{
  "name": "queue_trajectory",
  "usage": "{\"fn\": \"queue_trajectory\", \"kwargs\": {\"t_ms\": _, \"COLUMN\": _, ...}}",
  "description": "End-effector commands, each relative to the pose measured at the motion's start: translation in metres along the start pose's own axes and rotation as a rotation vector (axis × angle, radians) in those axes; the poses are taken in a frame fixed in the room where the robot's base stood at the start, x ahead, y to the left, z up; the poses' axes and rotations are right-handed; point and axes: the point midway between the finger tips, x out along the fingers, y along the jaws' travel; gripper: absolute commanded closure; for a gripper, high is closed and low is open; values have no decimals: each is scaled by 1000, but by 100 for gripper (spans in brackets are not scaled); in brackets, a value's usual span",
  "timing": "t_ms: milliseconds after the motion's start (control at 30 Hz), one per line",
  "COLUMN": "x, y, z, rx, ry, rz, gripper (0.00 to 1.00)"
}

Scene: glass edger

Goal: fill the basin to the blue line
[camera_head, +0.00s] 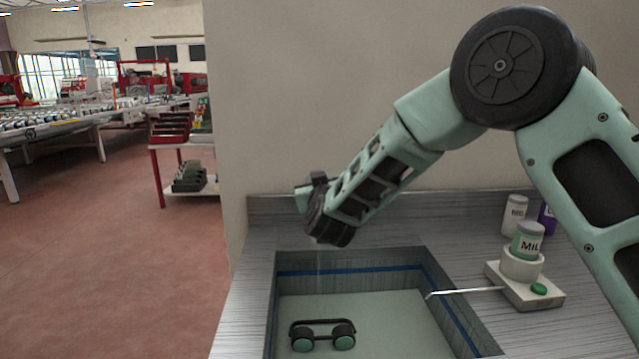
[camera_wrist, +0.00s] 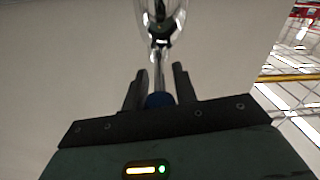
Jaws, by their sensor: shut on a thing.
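The basin (camera_head: 262,318) is sunk in the grey counter, with the blue line (camera_head: 350,271) around its upper inner walls. A flat pale surface (camera_head: 385,310) lies below the line; I cannot tell for sure how deep any water is. A faint thin vertical streak drops under my wrist, possibly water. In the wrist view, my gripper (camera_wrist: 159,88) is shut on a blue part (camera_wrist: 160,101) with a metal stem, and a clear loop-shaped piece (camera_wrist: 158,25) lies beyond it. In the head view my wrist hangs above the basin's back wall and hides the held part.
A black double-cup lifter (camera_head: 322,335) with green discs is in the basin. Right of it stands a white device (camera_head: 528,290) with a green button, a labelled jar (camera_head: 527,241) and a rod over the rim. Bottles (camera_head: 514,214) stand behind. A wall backs the counter.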

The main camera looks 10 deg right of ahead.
Motion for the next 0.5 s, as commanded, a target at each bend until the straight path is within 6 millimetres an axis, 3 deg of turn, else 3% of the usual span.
{"fn": "queue_trajectory", "kwargs": {"t_ms": 167, "x": 0, "y": 0, "z": 0, "rx": 0, "ry": 1, "rz": -1, "gripper": 100}}
{"fn": "queue_trajectory", "kwargs": {"t_ms": 200, "x": 0, "y": 0, "z": 0, "rx": 0, "ry": 1, "rz": -1, "gripper": 64}}
{"fn": "queue_trajectory", "kwargs": {"t_ms": 267, "x": 0, "y": 0, "z": 0, "rx": 0, "ry": 1, "rz": -1, "gripper": 52}}
{"fn": "queue_trajectory", "kwargs": {"t_ms": 500, "x": 0, "y": 0, "z": 0, "rx": 0, "ry": 1, "rz": -1, "gripper": 52}}
